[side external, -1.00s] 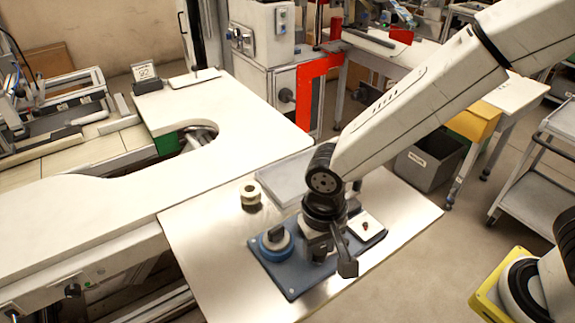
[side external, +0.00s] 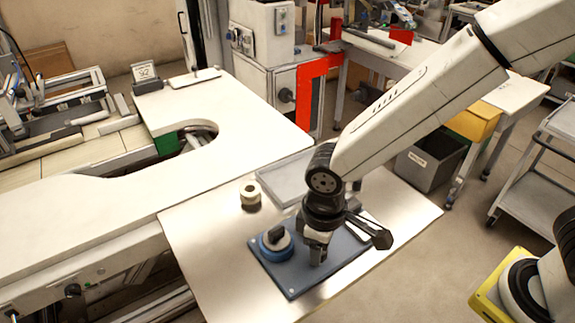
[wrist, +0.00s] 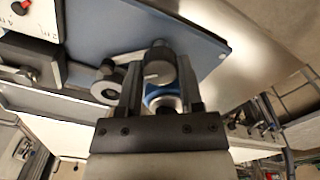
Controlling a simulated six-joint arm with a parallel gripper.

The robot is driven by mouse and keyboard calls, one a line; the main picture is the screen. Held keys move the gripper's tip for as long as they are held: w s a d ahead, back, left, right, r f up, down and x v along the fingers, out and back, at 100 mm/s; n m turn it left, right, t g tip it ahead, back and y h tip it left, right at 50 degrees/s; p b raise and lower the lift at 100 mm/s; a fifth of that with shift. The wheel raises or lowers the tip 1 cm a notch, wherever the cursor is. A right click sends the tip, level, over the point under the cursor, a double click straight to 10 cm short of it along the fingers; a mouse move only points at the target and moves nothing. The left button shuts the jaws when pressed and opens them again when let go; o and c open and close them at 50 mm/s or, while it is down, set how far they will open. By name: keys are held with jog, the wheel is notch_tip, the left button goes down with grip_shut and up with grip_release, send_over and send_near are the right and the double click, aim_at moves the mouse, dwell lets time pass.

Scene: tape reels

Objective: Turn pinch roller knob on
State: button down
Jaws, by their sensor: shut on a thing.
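In the wrist view, a dark grey knob (wrist: 157,73) with a pale mark on top stands between my two fingers. My gripper (side external: 317,261) points straight down at the middle of the blue panel (side external: 291,284) and is shut on this knob, which it mostly hides in the side view. The gripper also shows in the wrist view (wrist: 158,78). To its left in the side view, on the same panel, is a larger blue-ringed dial (side external: 275,244) with a black handle; in the wrist view it is partly hidden by the fingers.
The front left of the table is clear.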

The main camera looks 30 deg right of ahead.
jog(key=shift+n, duration=0.8)
jog(key=shift+c, duration=1.2)
grip_release()
jog(key=shift+r, duration=0.15)
jog(key=shift+r, duration=3.8)
